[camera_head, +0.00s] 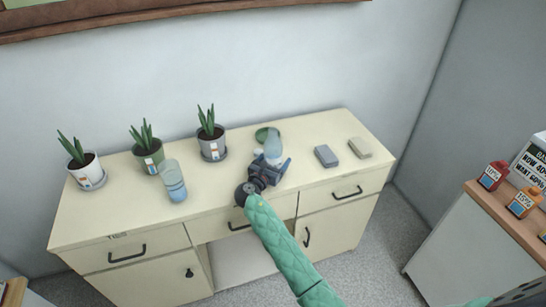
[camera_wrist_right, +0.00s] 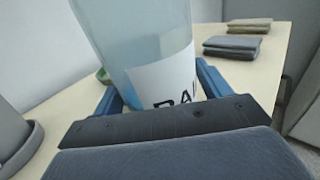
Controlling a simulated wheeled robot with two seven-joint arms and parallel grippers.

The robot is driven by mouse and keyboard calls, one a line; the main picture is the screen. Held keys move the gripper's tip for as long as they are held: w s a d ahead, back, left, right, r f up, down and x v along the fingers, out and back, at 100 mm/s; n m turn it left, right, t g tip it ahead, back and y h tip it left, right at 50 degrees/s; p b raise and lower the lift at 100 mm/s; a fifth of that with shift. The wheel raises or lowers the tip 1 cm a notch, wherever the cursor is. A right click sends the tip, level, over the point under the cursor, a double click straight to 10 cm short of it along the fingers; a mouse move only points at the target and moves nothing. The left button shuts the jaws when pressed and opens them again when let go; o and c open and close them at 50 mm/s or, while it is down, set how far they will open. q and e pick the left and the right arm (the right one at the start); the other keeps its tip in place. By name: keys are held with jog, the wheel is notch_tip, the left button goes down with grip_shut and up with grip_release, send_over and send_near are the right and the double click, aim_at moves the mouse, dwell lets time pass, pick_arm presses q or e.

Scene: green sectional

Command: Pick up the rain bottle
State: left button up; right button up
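The rain bottle (camera_head: 273,147) is pale blue and translucent and stands upright on the cream cabinet top, right of the middle plant. My left gripper is not in view.
Another blue bottle (camera_head: 173,182) stands to the left, in front of several potted plants. A green dish (camera_head: 262,133) lies behind the rain bottle. The cabinet top (camera_head: 225,190) is clear between the bottles.

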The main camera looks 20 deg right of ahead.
aim_at(277, 152)
jog(key=c, duration=0.9)
jog(key=shift+o, duration=0.2)
jog(key=shift+r, duration=0.1)
jog(key=shift+r, duration=0.25)
jog(key=r, duration=0.1)
jog(key=r+b, duration=0.2)
jog(key=shift+s+d+r, duration=0.3)
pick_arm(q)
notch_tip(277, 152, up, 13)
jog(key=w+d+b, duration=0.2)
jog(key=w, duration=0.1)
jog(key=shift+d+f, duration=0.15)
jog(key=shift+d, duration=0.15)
pick_arm(e)
jog(key=s+d+r, duration=0.6)
jog(key=s+d, duration=0.1)
jog(key=shift+s+d+r, duration=0.3)
jog(key=shift+d+r, duration=0.05)
jog(key=shift+r, duration=0.05)
